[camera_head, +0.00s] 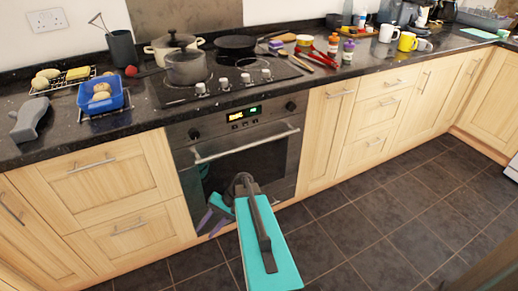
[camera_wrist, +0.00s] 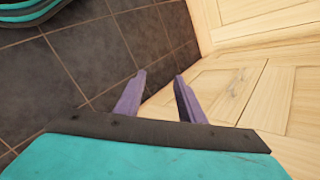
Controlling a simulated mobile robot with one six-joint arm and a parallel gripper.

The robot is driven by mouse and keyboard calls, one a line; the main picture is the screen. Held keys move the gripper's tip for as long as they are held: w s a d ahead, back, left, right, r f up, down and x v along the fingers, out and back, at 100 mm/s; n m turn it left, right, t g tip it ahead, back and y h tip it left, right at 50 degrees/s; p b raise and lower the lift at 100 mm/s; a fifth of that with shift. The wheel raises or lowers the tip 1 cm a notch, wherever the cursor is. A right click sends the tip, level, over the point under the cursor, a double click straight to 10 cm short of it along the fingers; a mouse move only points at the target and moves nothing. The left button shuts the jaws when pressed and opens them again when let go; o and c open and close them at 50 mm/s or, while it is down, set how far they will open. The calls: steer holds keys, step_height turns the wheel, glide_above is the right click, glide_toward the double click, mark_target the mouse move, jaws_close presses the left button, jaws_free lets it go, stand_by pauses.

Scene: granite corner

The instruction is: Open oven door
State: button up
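The oven (camera_head: 240,125) is built into the wooden cabinets under the hob. Its dark glass door (camera_head: 274,160) looks shut, with a straight silver handle (camera_head: 247,145) across its top. My gripper (camera_head: 210,226) is in front of the door's lower left part, well below the handle. My teal arm hides part of the door's lower middle. In the wrist view my gripper (camera_wrist: 159,76) shows two purple fingers spread apart with nothing between them. That view shows floor and wooden cabinet fronts, but not the handle.
Wooden drawers (camera_head: 95,175) flank the oven on the left and a cabinet door (camera_head: 325,135) on the right. The granite worktop (camera_head: 150,120) above carries pots, a blue tub and bottles. The dark tiled floor (camera_head: 400,215) is clear on the right.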

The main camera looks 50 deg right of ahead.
steer(key=w+d+r+m+t+b, duration=0.2)
steer(key=d+r+t+b, duration=0.3)
steer(key=d, duration=0.7)
steer(key=m+t+h+b, duration=0.2)
steer(key=m+t+b, duration=0.1)
steer(key=t+b, duration=0.3)
glide_toward(263, 143)
steer(key=s+t+p, duration=0.1)
steer(key=s, duration=0.1)
steer(key=shift+s+d+f, duration=0.1)
steer(key=shift+d+f, duration=0.15)
steer(key=shift+f, duration=0.1)
steer(key=shift+f, duration=0.1)
steer(key=b+x, duration=0.1)
steer(key=x, duration=0.6)
steer(key=b+x, duration=0.1)
steer(key=x, duration=0.6)
steer(key=shift+r, duration=0.25)
jaws_close()
